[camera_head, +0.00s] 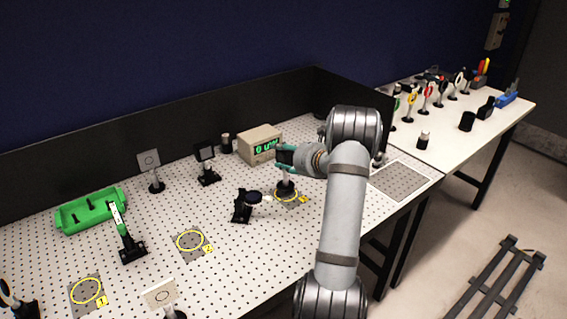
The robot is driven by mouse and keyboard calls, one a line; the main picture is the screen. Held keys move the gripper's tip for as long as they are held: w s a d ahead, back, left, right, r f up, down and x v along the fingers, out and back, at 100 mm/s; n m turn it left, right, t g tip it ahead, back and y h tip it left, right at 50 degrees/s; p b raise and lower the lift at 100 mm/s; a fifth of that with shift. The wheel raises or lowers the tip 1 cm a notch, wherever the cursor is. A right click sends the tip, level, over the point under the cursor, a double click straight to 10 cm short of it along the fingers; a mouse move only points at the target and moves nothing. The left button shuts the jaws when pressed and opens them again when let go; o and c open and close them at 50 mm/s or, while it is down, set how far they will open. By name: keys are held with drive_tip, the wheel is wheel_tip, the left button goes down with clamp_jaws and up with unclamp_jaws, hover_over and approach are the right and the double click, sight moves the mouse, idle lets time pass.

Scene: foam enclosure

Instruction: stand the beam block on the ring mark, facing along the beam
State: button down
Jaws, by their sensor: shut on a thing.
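My gripper (281,157), with green-tipped fingers, reaches in from the right and is shut on the beam block (286,170). The block's dark upper part is between the fingers and partly hidden by them. Its pale post runs down to a dark round base (286,187). The block looks upright. The base is at the yellow ring mark (288,201) with a small yellow tag, covering much of the ring. I cannot tell whether the base touches the board, or exactly which way the block faces.
A dark angled mount with a round lens (243,206) stands just left of the block. A beige meter with a green display (260,144) stands behind. Other ring marks (190,241) (87,291) lie left. A green tray (90,211) is far left. Bare board lies in front.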

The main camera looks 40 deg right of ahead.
sight(289, 164)
drive_tip(key=shift+f, duration=1.4)
drive_tip(key=shift+f, duration=0.2)
drive_tip(key=c, duration=1)
unclamp_jaws()
drive_tip(key=shift+o, duration=0.3)
drive_tip(key=shift+r, duration=0.15)
drive_tip(key=shift+s+d, duration=0.1)
drive_tip(key=shift+s, duration=0.25)
drive_tip(key=b+v, duration=0.2)
drive_tip(key=v, duration=0.9)
drive_tip(key=shift+s+r, duration=0.15)
drive_tip(key=shift+r, duration=0.05)
